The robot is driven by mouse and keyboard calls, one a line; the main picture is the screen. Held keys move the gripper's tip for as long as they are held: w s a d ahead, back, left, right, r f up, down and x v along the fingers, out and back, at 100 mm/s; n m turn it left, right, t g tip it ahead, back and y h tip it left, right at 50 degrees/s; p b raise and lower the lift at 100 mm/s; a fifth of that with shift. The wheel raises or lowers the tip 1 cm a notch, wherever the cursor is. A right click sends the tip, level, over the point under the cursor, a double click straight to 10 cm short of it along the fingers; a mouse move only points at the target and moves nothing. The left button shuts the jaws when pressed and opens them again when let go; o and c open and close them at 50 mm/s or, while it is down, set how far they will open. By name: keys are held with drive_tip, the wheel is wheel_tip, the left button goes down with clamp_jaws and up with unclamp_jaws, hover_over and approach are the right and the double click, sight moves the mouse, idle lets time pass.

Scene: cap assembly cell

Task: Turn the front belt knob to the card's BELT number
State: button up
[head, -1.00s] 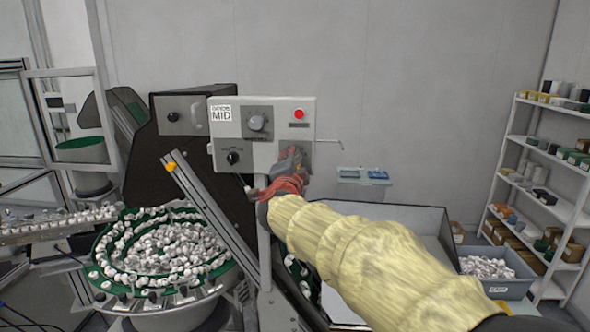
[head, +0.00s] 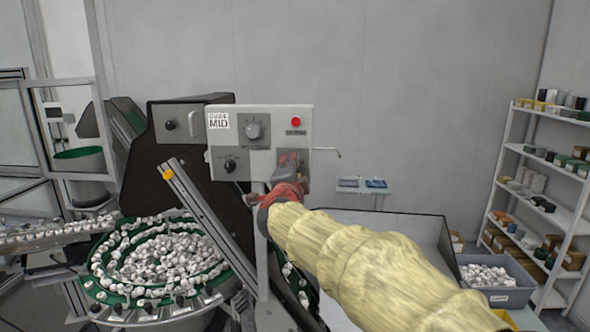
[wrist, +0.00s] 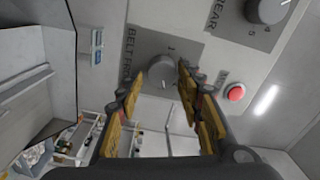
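The front belt knob (wrist: 148,80) is a grey round knob on a dark plate labelled BELT FRONT in the wrist view. My gripper (wrist: 160,95) is open, with its yellow-padded fingers apart in front of the knob. A fingertip overlaps part of the knob; I cannot tell whether it touches. In the head view my gripper (head: 290,185) is at the lower right plate (head: 292,157) of the white control panel (head: 270,112) and hides this knob. The card (head: 219,121) at the panel's upper left reads MID in large letters; its smaller line is too small to read surely.
The panel also carries an upper knob (head: 254,131), a lower left knob (head: 230,166) and a red button (head: 295,122). A thin rod (head: 328,150) sticks out on its right. A bowl of white caps (head: 160,262) stands lower left, and a shelf (head: 530,195) at the right.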

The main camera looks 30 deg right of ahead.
drive_tip(key=shift+o, duration=0.8)
drive_tip(key=shift+w+a, duration=0.15)
drive_tip(key=shift+w, duration=0.05)
drive_tip(key=v, duration=1.1)
drive_tip(key=shift+s, duration=0.55)
